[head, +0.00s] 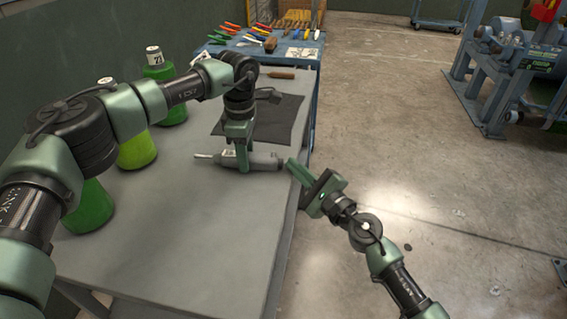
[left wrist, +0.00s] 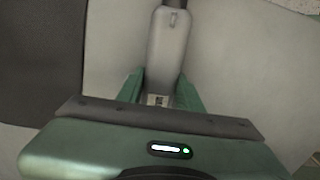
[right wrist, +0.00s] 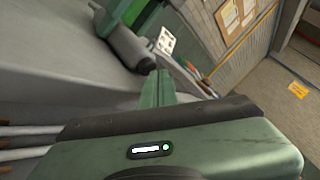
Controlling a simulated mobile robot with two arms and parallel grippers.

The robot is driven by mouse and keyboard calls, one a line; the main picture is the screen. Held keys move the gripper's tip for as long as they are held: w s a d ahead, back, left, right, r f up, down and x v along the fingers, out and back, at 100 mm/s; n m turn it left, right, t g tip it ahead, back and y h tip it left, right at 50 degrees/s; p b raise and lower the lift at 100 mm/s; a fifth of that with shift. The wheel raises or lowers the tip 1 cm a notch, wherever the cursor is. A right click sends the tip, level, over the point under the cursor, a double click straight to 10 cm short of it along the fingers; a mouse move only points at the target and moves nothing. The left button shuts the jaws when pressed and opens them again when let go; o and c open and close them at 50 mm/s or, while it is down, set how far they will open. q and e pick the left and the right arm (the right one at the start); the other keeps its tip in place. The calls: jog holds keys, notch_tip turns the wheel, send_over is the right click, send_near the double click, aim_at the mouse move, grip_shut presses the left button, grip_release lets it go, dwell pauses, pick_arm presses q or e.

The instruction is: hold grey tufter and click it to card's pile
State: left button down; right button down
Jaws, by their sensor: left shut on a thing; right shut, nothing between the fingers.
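The grey tufter (head: 265,161) lies level across my left gripper (head: 242,160), which is shut around its body over the grey table. The tufter also shows in the left wrist view (left wrist: 169,50), running between the fingers, and in the right wrist view (right wrist: 131,50). A thin pale end points left and a dark end points right in the head view. My right gripper (head: 294,172) is shut and empty, with its tips close to the tufter's dark end near the table's right edge. Whether they touch, I cannot tell. I cannot make out a card with pile for certain.
A dark mat (head: 283,110) lies on the grey table (head: 190,225) behind the tufter. Green cone-shaped containers (head: 137,153) stand along the left. A blue table (head: 306,64) behind holds coloured hand tools and a white printed sheet (head: 301,53). Open floor lies to the right.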

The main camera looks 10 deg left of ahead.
pick_arm(q)
jog(key=shift+d, duration=0.15)
pick_arm(e)
jog(key=shift+a, duration=0.55)
dwell(0.4)
jog(key=shift+d, duration=1)
jog(key=d, duration=0.5)
dwell(0.4)
pick_arm(q)
jog(key=c, duration=0.8)
grip_release()
jog(key=shift+c, duration=0.2)
